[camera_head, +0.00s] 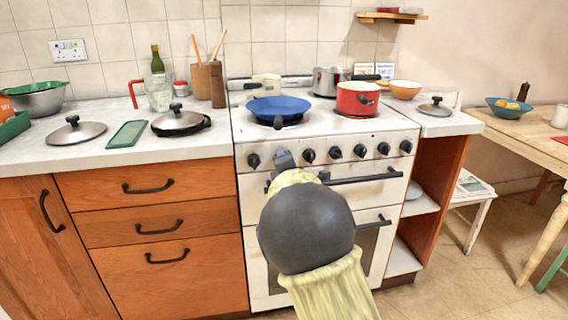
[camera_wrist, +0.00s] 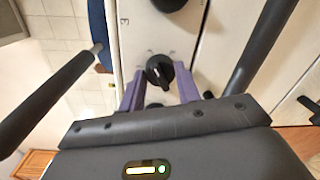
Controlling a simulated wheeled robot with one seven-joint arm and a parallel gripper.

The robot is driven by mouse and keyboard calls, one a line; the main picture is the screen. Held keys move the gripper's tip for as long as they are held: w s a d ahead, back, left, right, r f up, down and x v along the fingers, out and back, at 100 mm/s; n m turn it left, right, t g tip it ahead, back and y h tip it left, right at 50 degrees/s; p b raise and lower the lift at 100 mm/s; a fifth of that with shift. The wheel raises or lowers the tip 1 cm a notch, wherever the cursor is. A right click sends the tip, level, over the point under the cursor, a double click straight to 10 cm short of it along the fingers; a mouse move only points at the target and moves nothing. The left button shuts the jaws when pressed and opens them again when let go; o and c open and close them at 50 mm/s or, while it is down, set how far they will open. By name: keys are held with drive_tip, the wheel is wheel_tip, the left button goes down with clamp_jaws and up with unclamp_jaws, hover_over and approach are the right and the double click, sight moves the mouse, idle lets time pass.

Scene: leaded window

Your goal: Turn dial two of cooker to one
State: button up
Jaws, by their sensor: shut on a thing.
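The white cooker (camera_head: 300,132) has a row of black dials along its front panel. My gripper (camera_head: 284,158) is at this panel, in the second dial position from the left, and hides the dial there. The first dial (camera_head: 253,160) shows to its left and the third dial (camera_head: 309,155) to its right. In the wrist view, a black dial (camera_wrist: 158,71) with a pale pointer line sits between the two purple fingers of my gripper (camera_wrist: 159,78), which is shut on it. The number its pointer marks is too small to read.
The oven door handle (camera_head: 365,177) runs just below the dials. A blue pan (camera_head: 278,105) and a red pot (camera_head: 357,98) stand on the hob. A neighbouring dial (camera_wrist: 180,4) is close by in the wrist view. Wooden drawers (camera_head: 150,225) stand to the left.

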drive_tip(key=shift+f, duration=0.15)
drive_tip(key=o, duration=1)
drive_tip(key=shift+s, duration=0.15)
drive_tip(key=p+v, duration=0.3)
drive_tip(key=v, duration=1.4)
drive_tip(key=shift+d, duration=0.1)
